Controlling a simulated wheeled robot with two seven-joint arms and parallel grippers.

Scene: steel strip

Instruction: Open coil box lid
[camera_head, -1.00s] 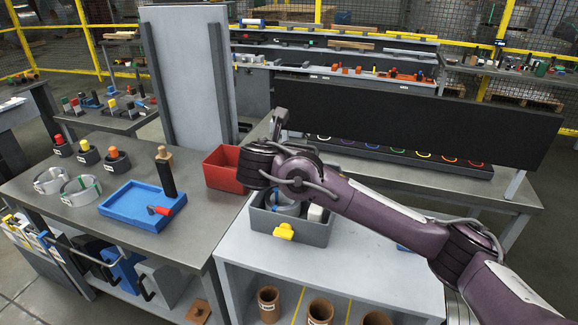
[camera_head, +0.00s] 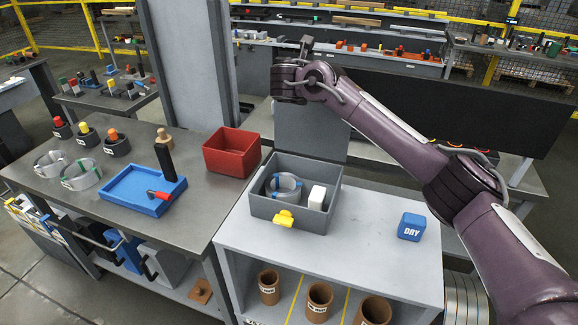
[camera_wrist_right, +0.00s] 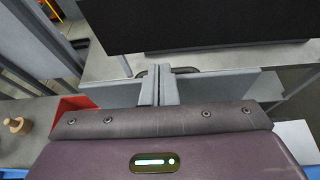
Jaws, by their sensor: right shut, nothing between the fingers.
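The grey coil box (camera_head: 262,208) sits on a light grey bench in the head view, with a yellow latch (camera_head: 284,219) on its front. Its top is open: a silvery coil (camera_head: 284,187) and a white block (camera_head: 317,197) show inside. The grey lid (camera_head: 308,132) stands upright at the box's back edge. My right gripper (camera_head: 306,42) is raised above and beyond the lid's top; in the wrist view its fingers (camera_wrist_right: 157,84) are shut together and empty. A grey panel, apparently the lid (camera_wrist_right: 110,94), shows behind them, contact unclear. My left gripper is out of view.
A red bin (camera_head: 232,152) stands left of the box, near a blue tray (camera_head: 128,194). A blue block marked DRY (camera_head: 411,227) sits to the right on the bench (camera_head: 360,245). A black panel (camera_head: 470,110) stands behind my right arm.

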